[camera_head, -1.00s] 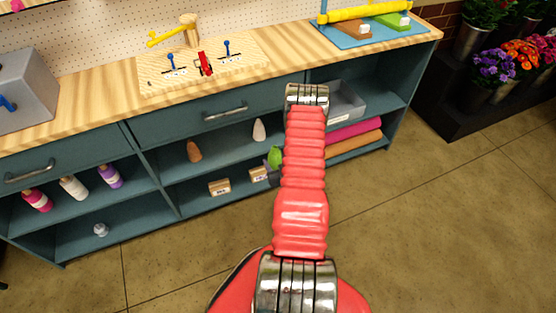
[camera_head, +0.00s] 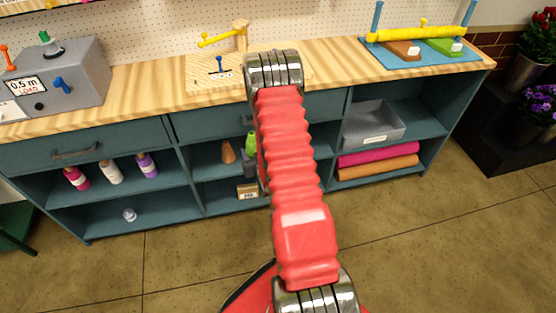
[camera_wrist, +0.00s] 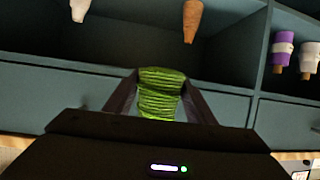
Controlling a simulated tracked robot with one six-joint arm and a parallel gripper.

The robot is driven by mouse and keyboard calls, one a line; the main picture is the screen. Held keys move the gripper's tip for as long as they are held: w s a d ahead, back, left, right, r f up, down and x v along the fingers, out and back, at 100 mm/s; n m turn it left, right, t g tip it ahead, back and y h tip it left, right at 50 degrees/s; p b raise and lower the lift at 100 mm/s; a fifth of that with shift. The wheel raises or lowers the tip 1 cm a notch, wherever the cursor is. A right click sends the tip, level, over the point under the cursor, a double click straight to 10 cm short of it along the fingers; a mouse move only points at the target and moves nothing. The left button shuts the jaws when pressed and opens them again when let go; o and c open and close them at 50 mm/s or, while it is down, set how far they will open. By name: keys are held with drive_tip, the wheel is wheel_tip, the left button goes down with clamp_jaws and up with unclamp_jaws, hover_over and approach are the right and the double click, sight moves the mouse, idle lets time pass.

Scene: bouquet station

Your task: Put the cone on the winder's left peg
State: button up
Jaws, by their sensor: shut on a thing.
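My gripper (camera_wrist: 160,92) is shut on a green cone (camera_wrist: 160,98), its ribbed side showing between the fingers in the wrist view. In the head view the green cone (camera_head: 251,143) shows just left of my arm, in front of the shelves and below the counter top. My arm hides most of the gripper there. The winder (camera_head: 200,83) is a pale wooden board on the counter with a yellow crank (camera_head: 214,40) behind it. Its blue left peg (camera_head: 219,66) stands upright and bare. The right peg is hidden behind my arm.
A brown cone (camera_head: 228,152) stands on the shelf; a white cone (camera_wrist: 79,9) shows in the wrist view. A grey machine (camera_head: 62,80) stands left on the counter, and a blue mat (camera_head: 462,57) with a yellow bar lies right. The counter between machine and winder is clear.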

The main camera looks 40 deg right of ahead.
drive_tip(key=w+a+r+n+y, duration=0.1)
drive_tip(key=w+a+r+y, duration=0.1)
drive_tip(key=a+r, duration=0.4)
drive_tip(key=w+a+r+n+t+y, duration=0.1)
drive_tip(key=w+a+r, duration=0.3)
drive_tip(key=a, duration=1.1)
drive_tip(key=w+a+r+n+y, duration=0.2)
drive_tip(key=w+a+r+n, duration=0.1)
drive_tip(key=a+r, duration=0.5)
drive_tip(key=a, duration=0.3)
drive_tip(key=shift+r+y, duration=0.3)
drive_tip(key=shift+a, duration=0.1)
